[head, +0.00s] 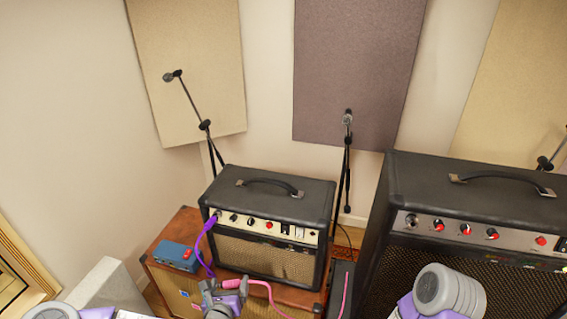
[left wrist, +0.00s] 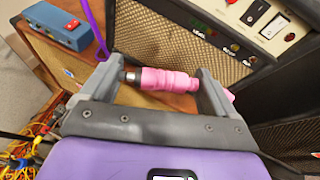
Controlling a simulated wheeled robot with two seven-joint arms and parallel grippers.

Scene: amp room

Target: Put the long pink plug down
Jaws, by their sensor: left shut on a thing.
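The long pink plug (left wrist: 165,80) lies crosswise between the fingers of my left gripper (left wrist: 165,82) in the left wrist view. The gripper is shut on it, with the dark metal end towards the left finger. In the head view the left gripper (head: 224,296) is at the bottom, in front of the small amp's lower front. A pink cable (head: 265,292) runs right from the plug, which is mostly hidden there. My right gripper is out of view; only part of my right arm shows at the lower right.
The small black amp (head: 275,193) stands on a brown cabinet (head: 165,245). A purple cable (head: 206,240) is plugged into its left jack. A blue pedal box (head: 175,256) sits on the cabinet at left. A large amp (head: 470,190) stands at right.

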